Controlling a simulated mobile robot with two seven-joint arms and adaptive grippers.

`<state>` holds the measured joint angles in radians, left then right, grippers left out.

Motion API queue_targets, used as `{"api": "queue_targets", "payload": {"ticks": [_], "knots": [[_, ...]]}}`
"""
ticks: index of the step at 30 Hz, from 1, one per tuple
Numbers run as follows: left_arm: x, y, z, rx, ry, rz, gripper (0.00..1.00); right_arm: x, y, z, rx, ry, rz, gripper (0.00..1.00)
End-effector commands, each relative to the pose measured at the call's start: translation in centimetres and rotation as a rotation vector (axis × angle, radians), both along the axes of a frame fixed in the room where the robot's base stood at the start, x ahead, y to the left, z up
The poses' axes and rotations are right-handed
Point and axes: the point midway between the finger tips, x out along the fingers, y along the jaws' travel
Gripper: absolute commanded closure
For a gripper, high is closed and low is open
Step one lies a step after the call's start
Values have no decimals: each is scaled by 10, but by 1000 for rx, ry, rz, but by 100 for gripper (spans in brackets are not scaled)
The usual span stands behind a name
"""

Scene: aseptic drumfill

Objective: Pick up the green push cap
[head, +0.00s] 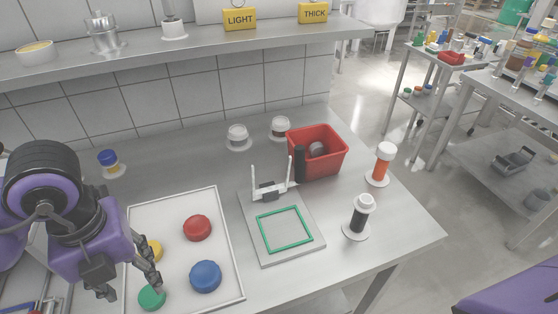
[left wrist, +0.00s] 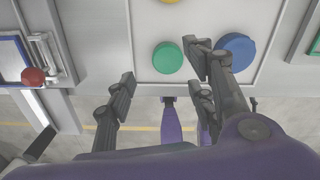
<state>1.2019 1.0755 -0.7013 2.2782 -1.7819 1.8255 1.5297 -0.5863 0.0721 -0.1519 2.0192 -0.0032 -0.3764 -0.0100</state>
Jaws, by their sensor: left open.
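The green push cap (head: 152,297) is a round disc near the front edge of the white-rimmed tray (head: 238,268). In the left wrist view the green cap (left wrist: 167,58) lies flat, fully visible, beyond and between the spread fingers. My left gripper (head: 132,284) is open and empty, pointing down over the tray's front left part. In the head view one finger overlaps the cap's upper edge; I cannot tell whether it touches. The left gripper (left wrist: 158,78) also shows spread wide in the left wrist view. My right gripper is not in view.
A blue cap (head: 205,276) lies right of the green one, close to a finger in the left wrist view. A red cap (head: 197,228) and a yellow cap (head: 155,250) lie behind. Right stand a green-framed plate (head: 284,229), red bin (head: 325,152) and bottles. A shelf (head: 185,50) runs behind.

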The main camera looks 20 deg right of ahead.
Motion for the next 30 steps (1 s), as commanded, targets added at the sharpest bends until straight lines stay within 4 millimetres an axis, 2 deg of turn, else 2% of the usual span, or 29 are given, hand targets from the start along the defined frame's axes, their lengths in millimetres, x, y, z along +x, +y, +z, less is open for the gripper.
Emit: {"api": "queue_targets", "payload": {"ticks": [5, 12, 21, 28, 30], "knots": [[-1, -3, -22, -1, 4, 0, 51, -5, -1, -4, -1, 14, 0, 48], [0, -5, -55, 0, 2, 0, 51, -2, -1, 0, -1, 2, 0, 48], [0, -6, -59, -2, 1, -1, 51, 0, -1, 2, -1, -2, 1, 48], [0, -6, -59, -2, 1, -1, 80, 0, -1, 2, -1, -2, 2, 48], [0, -6, -59, -2, 1, -1, 81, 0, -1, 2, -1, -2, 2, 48]]}}
